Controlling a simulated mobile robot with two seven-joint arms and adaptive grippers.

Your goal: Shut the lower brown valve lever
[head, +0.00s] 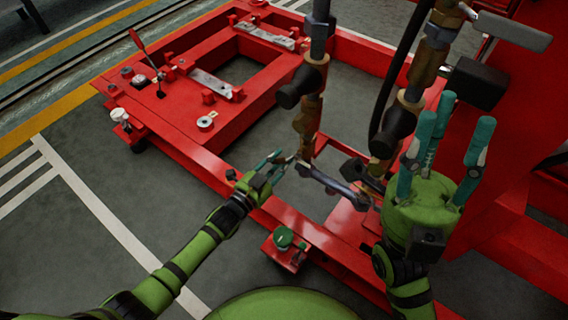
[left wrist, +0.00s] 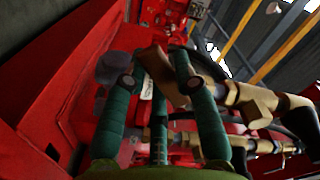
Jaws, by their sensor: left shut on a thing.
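My left gripper (head: 276,164) is low beside the left vertical pipe, its teal fingers near the lower brown fitting (head: 307,125). In the left wrist view, the fingers of my left gripper (left wrist: 157,82) are closed around a flat brown piece, which looks like the valve lever (left wrist: 168,78). Its exact angle is hard to tell, and the contact is small in the head view. Brown valve bodies (left wrist: 252,104) also show on the right in the left wrist view. My right gripper (head: 437,140) is raised at the right, fingers spread and empty.
A red steel frame (head: 205,150) surrounds the pipes. A black handle (head: 300,87) sticks out of the left pipe, and another (head: 396,124) out of the right pipe. A grey bar (head: 328,182) lies low beside my left gripper. The grey floor at the left is free.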

